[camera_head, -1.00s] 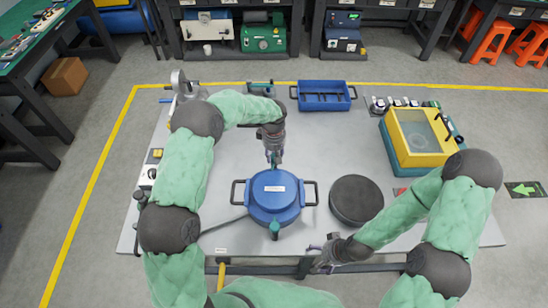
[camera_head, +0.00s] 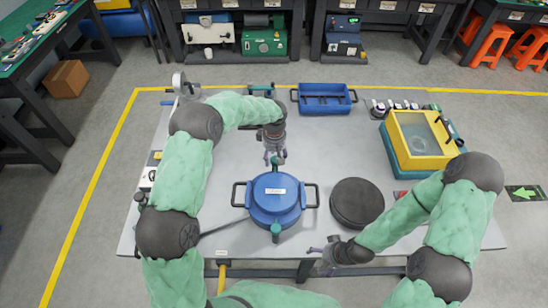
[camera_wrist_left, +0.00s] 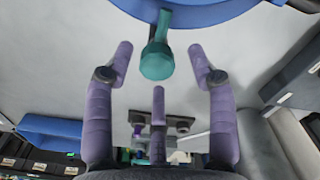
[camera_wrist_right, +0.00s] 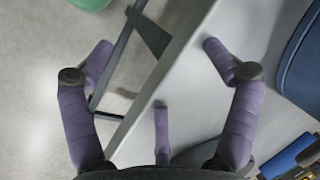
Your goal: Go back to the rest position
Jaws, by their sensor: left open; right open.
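My left gripper (camera_head: 274,158) is open and empty just behind the blue round pot (camera_head: 275,202), close to a teal clamp knob on the pot's far side. In the left wrist view the teal knob (camera_wrist_left: 157,60) stands between and beyond the open fingers (camera_wrist_left: 160,62), and no finger is seen closed on it. A second teal knob (camera_head: 275,230) is on the pot's near side. My right gripper (camera_head: 322,258) is open and empty at the table's front edge; the right wrist view shows its spread fingers (camera_wrist_right: 160,60) over the edge and floor.
A black round disc (camera_head: 357,203) lies right of the pot. A blue tray (camera_head: 324,108) stands at the back, and a yellow-and-teal box (camera_head: 390,150) at the back right. A gauge (camera_head: 178,82) is at the back left. The grey table (camera_head: 330,150) is clear between tray and disc.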

